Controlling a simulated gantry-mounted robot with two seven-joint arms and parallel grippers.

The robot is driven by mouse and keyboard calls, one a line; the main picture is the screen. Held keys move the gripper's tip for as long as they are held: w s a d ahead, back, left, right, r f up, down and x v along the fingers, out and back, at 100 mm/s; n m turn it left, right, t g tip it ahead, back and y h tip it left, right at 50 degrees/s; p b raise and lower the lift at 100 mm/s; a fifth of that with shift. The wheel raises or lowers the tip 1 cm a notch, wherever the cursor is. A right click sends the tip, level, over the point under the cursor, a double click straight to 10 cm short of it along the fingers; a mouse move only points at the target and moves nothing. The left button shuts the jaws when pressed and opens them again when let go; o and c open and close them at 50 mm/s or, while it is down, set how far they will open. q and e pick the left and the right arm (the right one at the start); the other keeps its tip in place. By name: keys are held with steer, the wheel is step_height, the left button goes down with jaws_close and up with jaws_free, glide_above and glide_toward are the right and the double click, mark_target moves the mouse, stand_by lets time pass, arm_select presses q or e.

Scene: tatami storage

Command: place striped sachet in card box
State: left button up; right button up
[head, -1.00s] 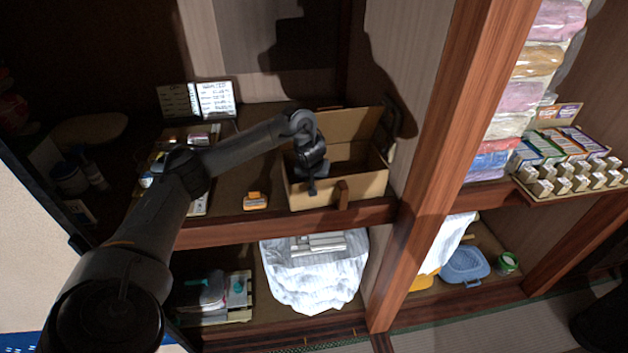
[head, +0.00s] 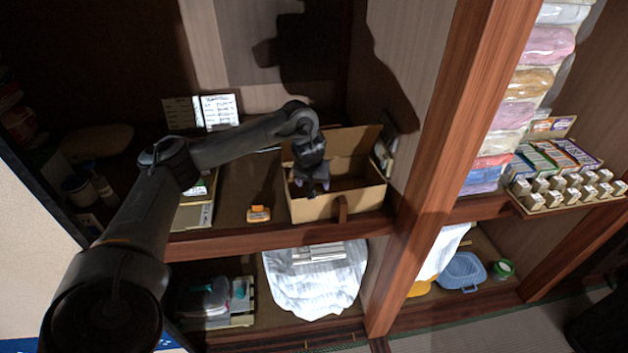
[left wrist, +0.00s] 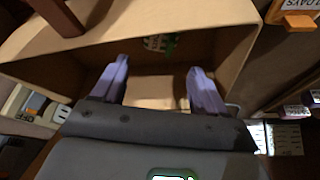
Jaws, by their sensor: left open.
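The card box (head: 312,208) stands open on the upper shelf, its back flap raised. My left gripper (head: 314,184) is over the box opening, pointing down into it. In the left wrist view its two purple fingers (left wrist: 158,68) are spread apart with nothing between them. The card box (left wrist: 225,40) surrounds them in that view. A small white and green patterned item (left wrist: 158,43) lies inside the box, beyond the fingertips; it may be the striped sachet, but it is too small to be sure. My right gripper is not in view.
An orange labelled object (head: 258,214) sits on the shelf just left of the box. A wooden post (head: 440,170) rises to the right. A white sign (head: 219,110) stands at the back left. Small boxes (head: 570,185) fill a rack at the far right.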

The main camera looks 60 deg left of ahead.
arm_select(q)
steer(key=p+v, duration=0.2)
steer(key=v, duration=0.1)
steer(key=shift+d+r, duration=0.1)
steer(key=shift+r, duration=0.1)
steer(key=shift+s, duration=0.15)
stand_by(0.3)
